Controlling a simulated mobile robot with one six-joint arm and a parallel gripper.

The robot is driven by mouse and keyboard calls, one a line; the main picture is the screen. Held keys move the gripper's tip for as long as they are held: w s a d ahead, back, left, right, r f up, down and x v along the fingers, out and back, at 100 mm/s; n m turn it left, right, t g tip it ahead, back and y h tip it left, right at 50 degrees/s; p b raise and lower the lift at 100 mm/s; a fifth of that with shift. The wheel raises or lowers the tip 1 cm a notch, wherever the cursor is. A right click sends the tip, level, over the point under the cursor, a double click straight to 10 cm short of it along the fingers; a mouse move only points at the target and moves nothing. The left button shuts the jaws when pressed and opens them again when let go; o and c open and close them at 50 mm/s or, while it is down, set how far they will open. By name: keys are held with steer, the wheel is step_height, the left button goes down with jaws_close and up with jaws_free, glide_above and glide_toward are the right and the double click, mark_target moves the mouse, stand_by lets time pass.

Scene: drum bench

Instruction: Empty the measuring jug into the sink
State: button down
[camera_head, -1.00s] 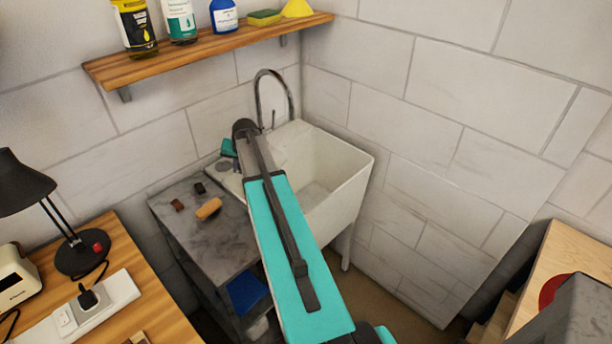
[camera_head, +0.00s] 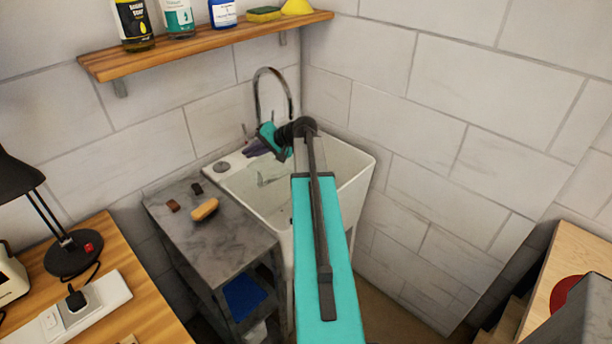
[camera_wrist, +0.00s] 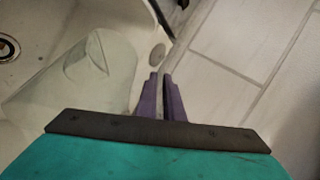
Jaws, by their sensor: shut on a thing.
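The white sink (camera_head: 345,160) stands in the corner below a curved tap (camera_head: 271,85). My gripper (camera_head: 258,148), with purple fingers, is over the left part of the basin; its fingers (camera_wrist: 161,92) show close together in the wrist view. They are shut on the clear measuring jug (camera_wrist: 80,85), which lies to their left in the wrist view, over the white basin. The jug is faint and see-through, and it looks tilted there. In the head view only a faint clear shape shows under the gripper. I cannot tell what is in the jug.
A grey stone-topped stand (camera_head: 215,240) left of the sink holds a brush (camera_head: 205,209) and small dark blocks. A wooden shelf (camera_head: 200,50) with bottles hangs above. The drain (camera_wrist: 8,47) shows in the wrist view. Tiled walls enclose the corner.

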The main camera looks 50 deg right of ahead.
steer(key=shift+s+d+r+t+y, duration=0.2)
steer(key=shift+s+d+r+t, duration=0.1)
steer(key=shift+r, duration=0.2)
steer(key=shift+s+d+r+t+y, duration=0.2)
steer(key=shift+d+r+t, duration=0.1)
steer(key=shift+r, duration=0.2)
steer(key=shift+s+d+r+m+t+y, duration=0.15)
steer(key=shift+s+d+r+t, duration=0.1)
steer(key=shift+r, duration=0.1)
steer(key=shift+s+d+r+m+t+y, duration=0.1)
steer(key=shift+s+r+m+t+y, duration=0.05)
steer(key=shift+r+t, duration=0.15)
steer(key=shift+s+d+r+b, duration=0.1)
steer(key=shift+s+r+b, duration=0.05)
steer(key=shift+r+b, duration=0.15)
steer(key=shift+d, duration=0.1)
steer(key=shift+s+d+r+m+t+y, duration=0.15)
steer(key=shift+s+d+r+t+y, duration=0.25)
steer(key=shift+s+d, duration=0.25)
steer(key=shift+s+d+r+m+t+y, duration=0.15)
steer(key=shift+s+d+r+t+y, duration=0.1)
steer(key=shift+s+d+r, duration=0.3)
steer(key=shift+s+d+r+b, duration=0.15)
steer(key=shift+s+d+b, duration=0.1)
steer(key=shift+s+b, duration=0.1)
steer(key=shift+s+d+r+m+t+y+b, duration=0.35)
steer(key=shift+s+d+r+m+t+b, duration=0.25)
steer(key=shift+s+d+t+b, duration=0.5)
steer(key=shift+r, duration=0.15)
